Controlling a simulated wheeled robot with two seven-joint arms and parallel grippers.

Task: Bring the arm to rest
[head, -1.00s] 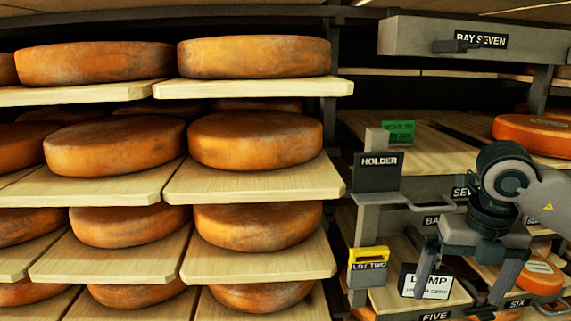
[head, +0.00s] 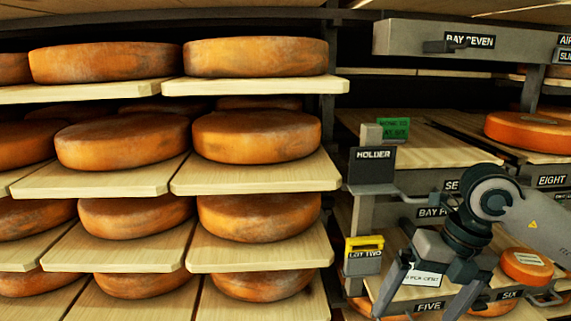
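My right arm comes in from the right edge. Its gripper (head: 424,296) hangs low at the right of the head view, fingers spread apart with nothing visibly held. A white card (head: 426,279) with dark print shows behind the gap between the fingers, partly covered by the gripper. I cannot tell how far the fingers are from the card. My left gripper is not in view.
Orange cheese wheels (head: 257,136) sit on wooden shelves at the left. At the right are a grey holder (head: 371,166), a yellow-topped LOT TWO tag (head: 363,256), a green tag (head: 394,129), a grey BAY SEVEN bar (head: 420,38) and labelled shelves with more cheese.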

